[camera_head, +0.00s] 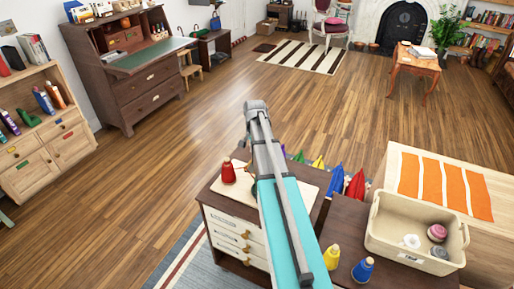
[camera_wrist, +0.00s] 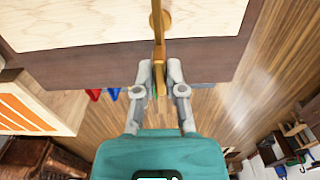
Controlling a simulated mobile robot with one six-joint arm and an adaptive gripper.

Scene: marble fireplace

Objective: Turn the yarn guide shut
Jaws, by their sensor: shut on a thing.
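The yarn guide (camera_wrist: 158,50) shows in the wrist view as a narrow brass-coloured bar with a rounded part, at the edge of a pale board with a dark brown border. My gripper (camera_wrist: 159,70) is at the bar's near end, with one grey fingertip on each side, shut on it. The bar points down the picture toward my gripper. In the head view my arm covers the middle, and I cannot make out the guide or my fingertips there.
A red cone spool (camera_head: 228,171) stands on the cabinet top left of my arm. Yellow (camera_head: 331,257) and blue (camera_head: 363,270) spools stand on the brown surface to its right. A cream bin (camera_head: 405,253) holds a few rolls. The wooden floor (camera_head: 190,160) beyond is clear.

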